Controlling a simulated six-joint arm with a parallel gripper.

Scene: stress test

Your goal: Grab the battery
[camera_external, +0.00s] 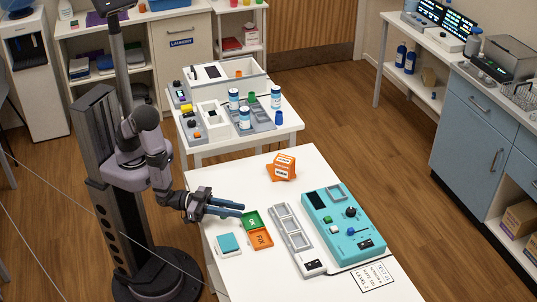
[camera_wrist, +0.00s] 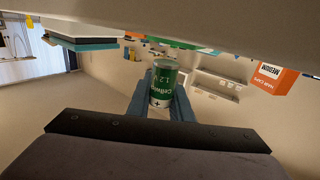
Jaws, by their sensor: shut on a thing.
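The battery (camera_wrist: 164,85) is a green and white cylinder, printed with "1.2 V" and a plus sign. In the wrist view it sits between the two blue fingers of my gripper (camera_wrist: 160,102), which is shut on it. In the external view my gripper (camera_external: 226,209) is over the left part of the white table (camera_external: 232,176), left of the green and orange trays. I cannot make out the battery in the external view.
A green tray (camera_external: 250,220) and an orange tray (camera_external: 260,239) lie right of my gripper, with a teal-topped box (camera_external: 229,244) below. A grey slotted holder (camera_external: 291,227), a teal tester (camera_external: 341,222) and an orange box (camera_external: 283,167) are farther right. The table's far left is clear.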

